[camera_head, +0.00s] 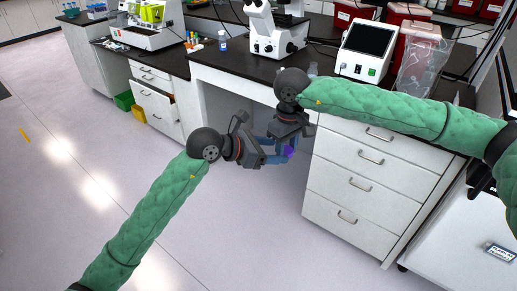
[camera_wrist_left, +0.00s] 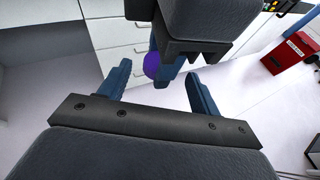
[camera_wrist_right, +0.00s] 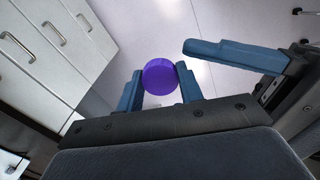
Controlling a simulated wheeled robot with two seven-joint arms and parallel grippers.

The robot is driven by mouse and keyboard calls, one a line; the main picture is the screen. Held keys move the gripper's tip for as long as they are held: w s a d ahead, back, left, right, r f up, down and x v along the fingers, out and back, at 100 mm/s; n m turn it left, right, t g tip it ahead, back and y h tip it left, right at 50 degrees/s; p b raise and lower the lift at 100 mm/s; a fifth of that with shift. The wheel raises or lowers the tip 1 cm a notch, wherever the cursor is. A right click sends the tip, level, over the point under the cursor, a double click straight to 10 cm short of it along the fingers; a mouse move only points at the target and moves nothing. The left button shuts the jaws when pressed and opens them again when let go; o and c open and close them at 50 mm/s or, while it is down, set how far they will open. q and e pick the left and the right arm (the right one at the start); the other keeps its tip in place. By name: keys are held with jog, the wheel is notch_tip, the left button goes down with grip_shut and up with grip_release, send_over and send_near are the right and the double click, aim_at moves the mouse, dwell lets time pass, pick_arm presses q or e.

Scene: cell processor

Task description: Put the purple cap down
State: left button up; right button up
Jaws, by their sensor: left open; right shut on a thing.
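The purple cap (camera_wrist_right: 160,77) is held between the blue fingers of my right gripper (camera_wrist_right: 159,85) in the right wrist view. It also shows in the head view (camera_head: 289,152) and, partly hidden by the right gripper's finger, in the left wrist view (camera_wrist_left: 152,65). My right gripper (camera_head: 287,145) is in the air in front of the white drawers. My left gripper (camera_wrist_left: 158,85) is open and empty, its fingers spread. In the head view the left gripper (camera_head: 272,150) is just left of the right one, close to the cap but apart from it.
A dark bench top (camera_head: 238,73) stands behind the grippers, with a microscope (camera_head: 276,42), a screen device (camera_head: 366,50) and a small bottle (camera_head: 223,41) on it. A white drawer cabinet (camera_head: 362,185) is at the right, close to my right gripper. The floor at the left is open.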

aim_at(286, 152)
pick_arm(q)
jog(key=shift+x, duration=1.95)
jog(key=c, duration=0.9)
jog(key=o, duration=0.9)
